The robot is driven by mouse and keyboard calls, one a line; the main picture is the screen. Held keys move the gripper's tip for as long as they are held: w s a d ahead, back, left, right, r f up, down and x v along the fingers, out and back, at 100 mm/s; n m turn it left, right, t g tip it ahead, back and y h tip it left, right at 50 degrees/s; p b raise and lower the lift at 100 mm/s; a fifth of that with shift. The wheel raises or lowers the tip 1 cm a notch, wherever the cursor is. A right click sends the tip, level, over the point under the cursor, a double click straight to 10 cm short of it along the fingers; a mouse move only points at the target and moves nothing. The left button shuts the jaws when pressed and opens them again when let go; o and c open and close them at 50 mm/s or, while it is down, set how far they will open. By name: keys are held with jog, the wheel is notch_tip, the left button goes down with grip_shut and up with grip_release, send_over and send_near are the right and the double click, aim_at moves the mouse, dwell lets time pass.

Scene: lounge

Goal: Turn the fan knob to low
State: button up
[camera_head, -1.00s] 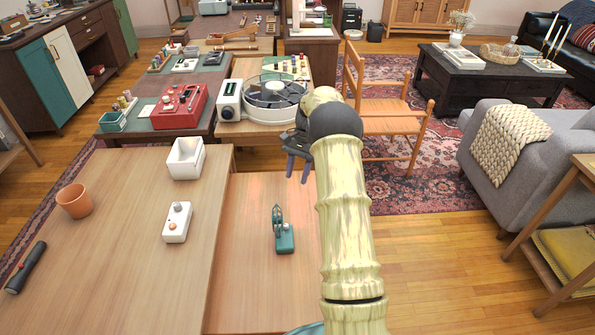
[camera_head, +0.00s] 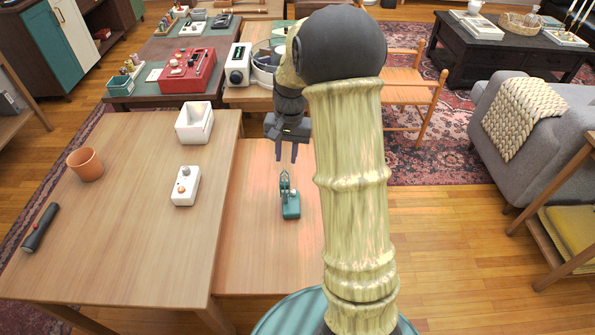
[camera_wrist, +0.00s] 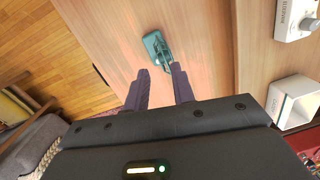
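In the wrist view the white box (camera_wrist: 291,22) is at the upper right, with lettering too small to read. I cannot tell the knob's setting. My gripper (camera_head: 287,159) is open and empty, above and behind the teal device, fingers pointing down.
A white open bin (camera_head: 208,133), a terracotta pot (camera_head: 85,165) and a dark flashlight (camera_head: 40,228) are on the left table. A red device (camera_head: 187,77) stands on a table behind. A wooden chair (camera_head: 432,100) is behind my arm at right. The left table's middle is clear.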

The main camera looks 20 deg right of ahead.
jog(key=s+a+n+t, duration=0.1)
jog(key=s+a+n, duration=0.2)
jog(key=s, duration=0.5)
jog(key=s+a+r+n+t+h, duration=0.1)
jog(key=s+a+n+t, duration=0.1)
jog(key=s, duration=0.7)
jog(key=shift+a+n, duration=0.6)
jog(key=shift+a, duration=0.3)
